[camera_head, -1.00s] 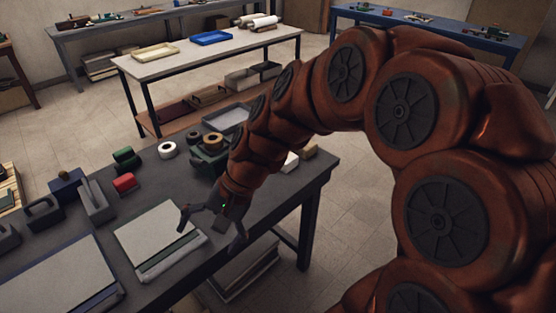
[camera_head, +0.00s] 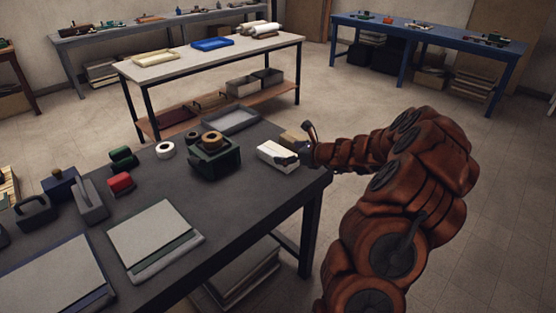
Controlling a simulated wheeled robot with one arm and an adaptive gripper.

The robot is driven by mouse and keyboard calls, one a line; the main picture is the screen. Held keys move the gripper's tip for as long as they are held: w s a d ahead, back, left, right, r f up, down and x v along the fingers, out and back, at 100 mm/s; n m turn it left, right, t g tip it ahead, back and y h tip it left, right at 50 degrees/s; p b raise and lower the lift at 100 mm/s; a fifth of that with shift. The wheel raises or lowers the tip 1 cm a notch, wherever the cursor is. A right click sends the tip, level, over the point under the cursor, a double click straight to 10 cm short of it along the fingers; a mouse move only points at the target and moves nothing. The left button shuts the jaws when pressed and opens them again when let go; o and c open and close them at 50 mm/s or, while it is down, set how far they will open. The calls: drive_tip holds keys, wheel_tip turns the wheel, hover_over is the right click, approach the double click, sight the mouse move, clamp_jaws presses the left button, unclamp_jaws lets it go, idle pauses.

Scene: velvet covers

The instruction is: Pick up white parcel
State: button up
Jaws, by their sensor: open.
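The white parcel (camera_head: 277,156) is a small white box lying near the right end of the dark table (camera_head: 240,215). My gripper (camera_head: 304,143) is at the right edge of the table, right beside the parcel's right end. One finger points up and the other is low by the parcel's end. The jaws are open. I cannot tell whether the lower finger touches the parcel. A tan block (camera_head: 292,136) sits just behind the parcel, partly hidden by my gripper.
A dark green tape dispenser (camera_head: 214,160) and a grey tray (camera_head: 231,121) stand left of and behind the parcel. White tape (camera_head: 165,150), a red block (camera_head: 121,183) and flat boards (camera_head: 155,235) lie farther left. The floor to the right is clear.

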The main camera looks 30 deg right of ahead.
sight(281, 153)
drive_tip(key=shift+d+f+m, duration=0.4)
drive_tip(key=shift+d+f, duration=0.15)
drive_tip(key=shift+d, duration=0.3)
drive_tip(key=shift+d+f+h, duration=0.15)
drive_tip(key=shift+d+h, duration=0.05)
drive_tip(key=shift+h, duration=0.2)
drive_tip(key=shift+p+x, duration=0.6)
drive_tip(key=shift+x, duration=3.15)
drive_tip(key=shift+f, duration=0.1)
drive_tip(key=c, duration=1.5)
drive_tip(key=shift+a, duration=0.1)
